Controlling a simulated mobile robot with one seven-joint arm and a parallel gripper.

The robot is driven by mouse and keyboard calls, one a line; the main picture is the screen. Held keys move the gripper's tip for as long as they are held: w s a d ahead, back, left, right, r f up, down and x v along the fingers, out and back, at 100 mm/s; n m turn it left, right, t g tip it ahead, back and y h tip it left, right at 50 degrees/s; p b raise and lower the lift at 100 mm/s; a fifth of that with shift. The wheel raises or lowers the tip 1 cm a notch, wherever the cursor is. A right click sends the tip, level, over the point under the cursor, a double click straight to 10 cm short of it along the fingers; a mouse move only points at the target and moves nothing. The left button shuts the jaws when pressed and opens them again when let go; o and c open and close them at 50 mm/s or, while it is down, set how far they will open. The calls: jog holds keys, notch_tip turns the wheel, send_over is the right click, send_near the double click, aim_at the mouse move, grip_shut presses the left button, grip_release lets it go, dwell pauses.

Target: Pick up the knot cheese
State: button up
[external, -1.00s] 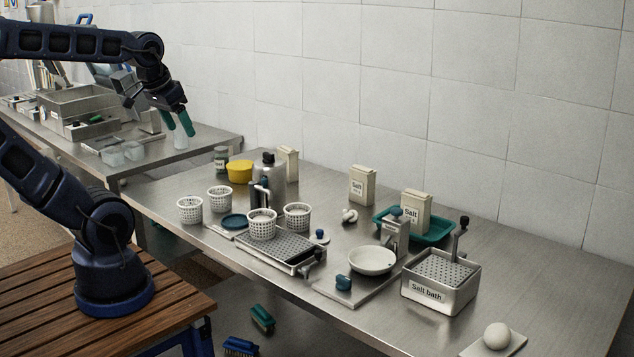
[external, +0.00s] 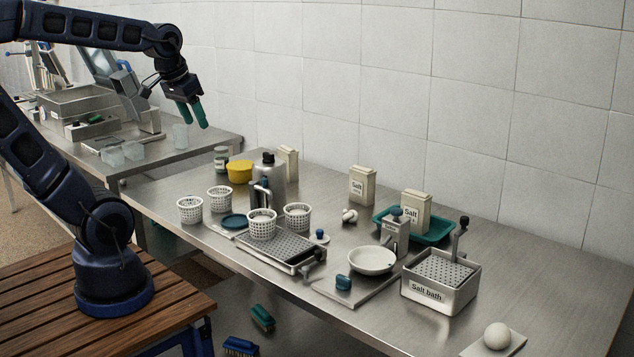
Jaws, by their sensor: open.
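A small white knotted piece, which looks like the knot cheese (external: 349,215), lies on the steel table behind the shallow white bowl, in front of the upright salt carton. It is small here and its shape is hard to make out. My gripper (external: 195,118) has green fingers, which are apart and point downward. It hangs in the air at the back left, above the gap between the two steel tables, far from the knot cheese. Nothing shows between its fingers.
Several perforated white baskets (external: 190,209) stand at the table's left. A white bowl (external: 372,261), teal tray (external: 437,229), salt carton (external: 362,186) and salt bath (external: 440,283) surround the knot. A round white ball (external: 497,336) sits front right. Clear cups (external: 181,137) stand on the rear table.

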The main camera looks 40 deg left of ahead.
jog(key=w+d+g, duration=0.1)
jog(key=w+d, duration=0.2)
jog(key=w, duration=1)
jog(key=m+g+h, duration=0.2)
jog(key=g, duration=0.2)
send_over(349, 210)
jog(key=w+a, duration=0.1)
jog(key=a, duration=0.1)
jog(key=w+a+f+x, duration=0.1)
jog(key=a+x, duration=0.1)
jog(key=x, duration=1)
jog(key=w+a+x, duration=0.1)
jog(key=a+x, duration=0.2)
jog(key=x, duration=1.8)
jog(key=shift+s+f, duration=0.15)
jog(key=shift+f, duration=0.1)
jog(key=c, duration=0.6)
